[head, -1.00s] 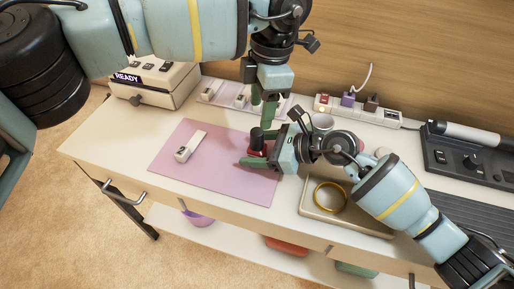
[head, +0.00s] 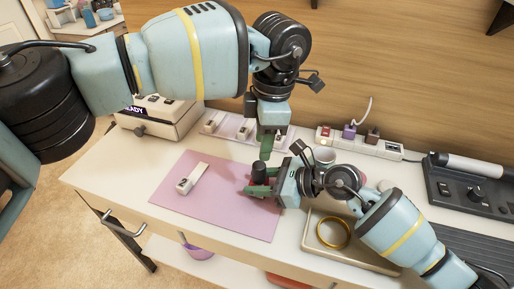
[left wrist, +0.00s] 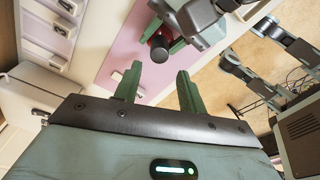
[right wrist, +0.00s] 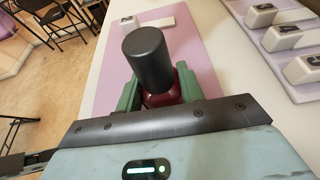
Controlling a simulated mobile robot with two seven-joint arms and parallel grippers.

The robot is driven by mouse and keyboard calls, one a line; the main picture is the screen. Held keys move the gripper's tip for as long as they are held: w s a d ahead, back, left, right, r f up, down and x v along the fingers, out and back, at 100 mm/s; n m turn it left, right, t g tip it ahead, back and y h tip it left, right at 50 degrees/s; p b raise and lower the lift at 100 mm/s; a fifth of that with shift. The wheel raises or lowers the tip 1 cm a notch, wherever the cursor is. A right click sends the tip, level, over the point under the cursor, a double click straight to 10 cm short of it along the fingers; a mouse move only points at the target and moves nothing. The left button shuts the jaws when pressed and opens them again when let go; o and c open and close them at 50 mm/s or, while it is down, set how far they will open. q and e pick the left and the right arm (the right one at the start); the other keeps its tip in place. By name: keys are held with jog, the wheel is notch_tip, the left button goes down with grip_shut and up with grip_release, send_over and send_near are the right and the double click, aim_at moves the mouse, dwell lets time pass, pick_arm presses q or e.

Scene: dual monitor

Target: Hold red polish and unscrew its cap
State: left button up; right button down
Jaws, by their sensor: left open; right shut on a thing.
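The red polish bottle (right wrist: 163,98) stands upright with its black cap (right wrist: 147,58) on top. In the head view the cap (head: 259,171) shows above my right gripper (head: 260,189), over the pink mat (head: 228,215). My right gripper is shut on the red body, one green finger on each side, and the cap is clear above the fingers. My left gripper (head: 271,144) is open and empty, pointing down just above and behind the cap. In the left wrist view the bottle (left wrist: 159,43) lies beyond the open fingers, apart from them. The bottle's lower part is hidden.
A white numbered block (head: 192,178) lies on the mat, left of the bottle. A pink tray (head: 230,133) with several white blocks stands behind.

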aim_at(259, 165)
pick_arm(q)
jog(key=m, duration=0.6)
jog(key=shift+s+a+r+m, duration=0.2)
jog(key=shift+s+r+m, duration=0.05)
jog(key=shift+m, duration=0.15)
jog(key=m, duration=0.4)
jog(key=r+m+h, duration=0.1)
jog(key=m, duration=0.1)
jog(key=shift+s+a+m+t, duration=0.15)
jog(key=shift+s+m+t, duration=0.05)
jog(key=shift+m+t, duration=0.1)
jog(key=m, duration=0.5)
jog(key=shift+s+a+r, duration=0.1)
jog(key=shift+a+r, duration=0.1)
jog(key=shift+r, duration=0.1)
jog(key=m, duration=0.4)
jog(key=r+m, duration=0.1)
jog(key=m, duration=0.1)
jog(key=shift+s+a+r+m+t+h, duration=0.15)
jog(key=shift+a+m+t+h, duration=0.1)
jog(key=shift+m+t+h, duration=0.15)
jog(key=f, duration=0.4)
jog(key=w+f, duration=0.1)
jog(key=f, duration=0.7)
jog(key=shift+w+d, duration=0.15)
jog(key=shift+d, duration=0.2)
